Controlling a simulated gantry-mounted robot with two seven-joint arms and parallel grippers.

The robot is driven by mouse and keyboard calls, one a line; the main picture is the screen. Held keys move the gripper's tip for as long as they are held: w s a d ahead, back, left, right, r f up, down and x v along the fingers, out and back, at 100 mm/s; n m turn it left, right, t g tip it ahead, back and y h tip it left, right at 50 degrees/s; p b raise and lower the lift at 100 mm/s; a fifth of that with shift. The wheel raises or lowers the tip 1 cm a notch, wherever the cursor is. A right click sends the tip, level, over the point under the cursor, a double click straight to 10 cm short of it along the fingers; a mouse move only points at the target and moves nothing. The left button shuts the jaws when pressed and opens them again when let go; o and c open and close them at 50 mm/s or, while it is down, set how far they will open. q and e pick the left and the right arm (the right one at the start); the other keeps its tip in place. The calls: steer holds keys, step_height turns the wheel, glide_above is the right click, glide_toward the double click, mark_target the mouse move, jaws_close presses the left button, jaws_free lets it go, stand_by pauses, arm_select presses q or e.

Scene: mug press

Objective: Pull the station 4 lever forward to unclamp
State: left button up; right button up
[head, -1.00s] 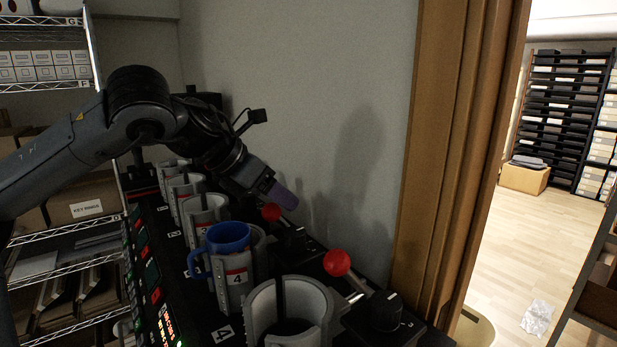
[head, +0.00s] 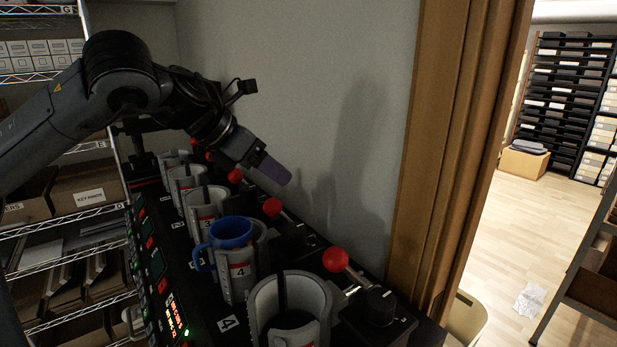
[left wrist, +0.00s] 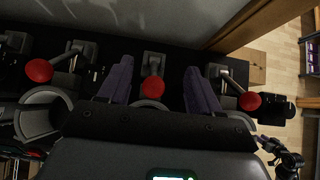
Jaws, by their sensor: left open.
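The station 4 lever has a red ball knob (head: 272,207) and stands on the wall side of the station 4 holder (head: 262,262). A blue mug (head: 230,233) sits upright in that holder, above a red tag marked 4. My left gripper (head: 277,172) has purple fingers and is above and behind the knob in the head view, apart from it. In the left wrist view the gripper (left wrist: 158,84) is open, with what appears to be the same red knob (left wrist: 153,88) showing between its fingers.
The station 5 knob (head: 335,259) is nearer, beside an empty grey holder (head: 325,302) and a black dial (head: 380,306). The station 3 knob (head: 235,176) is farther along. The wall (head: 320,90) rises close behind the levers. Shelves stand at left.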

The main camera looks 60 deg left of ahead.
arm_select(q)
steer(key=shift+p+v, duration=0.7)
steer(key=shift+v, duration=1.85)
